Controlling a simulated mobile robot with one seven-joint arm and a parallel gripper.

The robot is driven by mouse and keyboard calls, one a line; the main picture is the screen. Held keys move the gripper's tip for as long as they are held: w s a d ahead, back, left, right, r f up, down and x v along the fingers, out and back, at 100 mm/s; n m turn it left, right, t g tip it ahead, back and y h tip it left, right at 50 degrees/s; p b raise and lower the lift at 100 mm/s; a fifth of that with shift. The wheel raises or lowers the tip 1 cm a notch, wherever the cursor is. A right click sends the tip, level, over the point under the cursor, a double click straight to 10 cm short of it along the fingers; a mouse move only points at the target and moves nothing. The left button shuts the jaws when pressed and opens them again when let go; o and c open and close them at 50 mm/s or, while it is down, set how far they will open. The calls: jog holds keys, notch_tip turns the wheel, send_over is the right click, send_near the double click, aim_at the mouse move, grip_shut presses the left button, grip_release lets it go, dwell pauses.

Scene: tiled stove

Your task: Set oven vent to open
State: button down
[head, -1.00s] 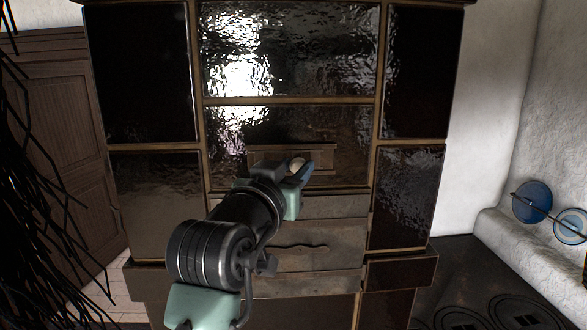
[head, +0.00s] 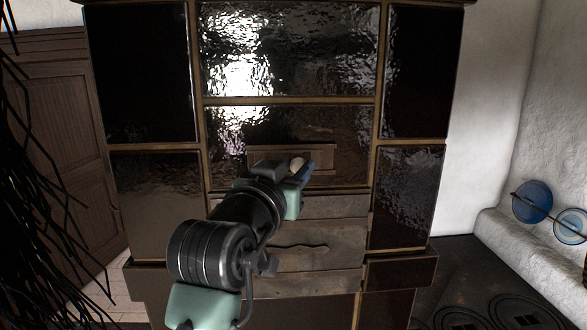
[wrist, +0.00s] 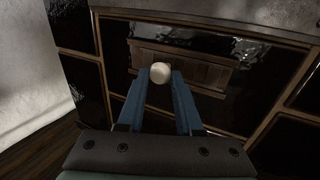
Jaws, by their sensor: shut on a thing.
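The oven vent is a small rectangular metal plate (head: 322,156) set in the dark glossy tiles of the stove, above the metal drawer or door panel. A round pale knob (head: 297,163) sits on the vent; in the wrist view the knob (wrist: 160,72) is between the two blue fingertips. My gripper (head: 300,170) is shut on the knob, at the vent plate. The wrist view shows the vent plate (wrist: 205,75) running to the right of the knob, with slat lines. The left part of the vent is partly hidden by my gripper in the head view.
The tiled stove (head: 290,60) fills the middle. Below the vent is a metal door with a wavy handle (head: 300,247). A wooden door (head: 60,140) and dark strands stand at left. Blue discs on a bar (head: 532,202) rest at right by a white wall.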

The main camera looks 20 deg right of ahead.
jog(key=shift+s+d, duration=0.3)
jog(key=shift+d, duration=0.65)
jog(key=c, duration=0.6)
grip_release()
jog(key=shift+d, duration=0.1)
jog(key=b+v, duration=0.5)
jog(key=v, duration=0.8)
jog(key=shift+b, duration=0.3)
